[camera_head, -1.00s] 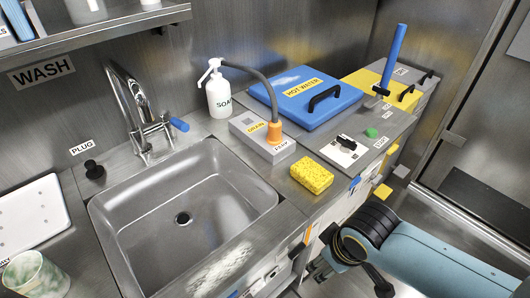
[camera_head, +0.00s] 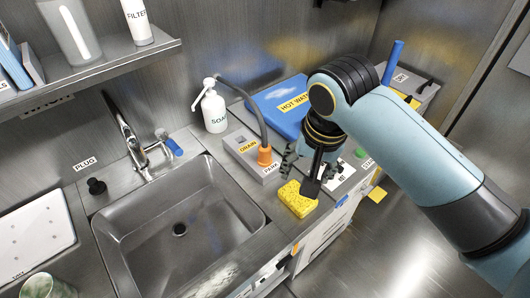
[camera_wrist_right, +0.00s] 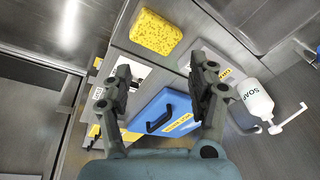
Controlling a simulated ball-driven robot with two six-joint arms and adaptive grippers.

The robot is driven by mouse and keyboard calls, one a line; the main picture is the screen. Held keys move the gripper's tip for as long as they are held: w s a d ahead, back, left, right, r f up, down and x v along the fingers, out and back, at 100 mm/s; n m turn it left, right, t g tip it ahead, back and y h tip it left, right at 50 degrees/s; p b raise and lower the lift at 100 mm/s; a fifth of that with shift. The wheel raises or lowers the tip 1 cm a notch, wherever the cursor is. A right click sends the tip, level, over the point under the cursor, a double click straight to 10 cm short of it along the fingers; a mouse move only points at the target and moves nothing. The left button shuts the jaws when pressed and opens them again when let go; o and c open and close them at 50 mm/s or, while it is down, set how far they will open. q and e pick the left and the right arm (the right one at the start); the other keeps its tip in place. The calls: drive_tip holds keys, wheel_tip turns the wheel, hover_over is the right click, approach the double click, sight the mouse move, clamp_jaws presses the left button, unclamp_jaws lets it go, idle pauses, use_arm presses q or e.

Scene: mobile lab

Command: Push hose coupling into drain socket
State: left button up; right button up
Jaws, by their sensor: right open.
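The orange hose coupling (camera_head: 265,156) stands upright at the PARK end of a grey block (camera_head: 243,148), with a dark grey hose (camera_head: 248,100) arching from its top towards the back wall. A dark square, apparently the drain socket (camera_head: 240,139), is beside the DRAIN label on that block. My right gripper (camera_head: 302,176) points down just right of the coupling, by the yellow sponge, apart from the coupling. It is open and empty; its spread fingers also show in the right wrist view (camera_wrist_right: 161,70). There a finger partly hides the block (camera_wrist_right: 232,72). My left gripper is out of view.
The yellow sponge (camera_head: 297,199) lies on the counter edge under my right gripper. The sink (camera_head: 150,245) is left of the block. A shelf (camera_head: 90,72) overhangs at upper left.

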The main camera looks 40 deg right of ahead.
sight(265, 146)
drive_tip(key=w+m, duration=0.5)
drive_tip(key=w+d+m+g, duration=0.1)
drive_tip(key=w+m, duration=0.4)
drive_tip(key=m, duration=0.1)
drive_tip(key=w+m+g, duration=0.1)
drive_tip(key=w+m, duration=0.4)
drive_tip(key=shift+w+d+f+m+y, duration=0.1)
drive_tip(key=shift+w+d+m+y, duration=0.05)
drive_tip(key=shift+d+m+y, duration=0.25)
drive_tip(key=shift+w+m, duration=0.3)
drive_tip(key=shift+m, duration=0.2)
drive_tip(key=shift+w+f, duration=0.1)
drive_tip(key=shift+f, duration=0.1)
drive_tip(key=shift+m, duration=0.3)
wheel_tip(265, 146, down, 10)
drive_tip(key=shift+a+f, duration=0.1)
drive_tip(key=shift+a, duration=0.05)
clamp_jaws()
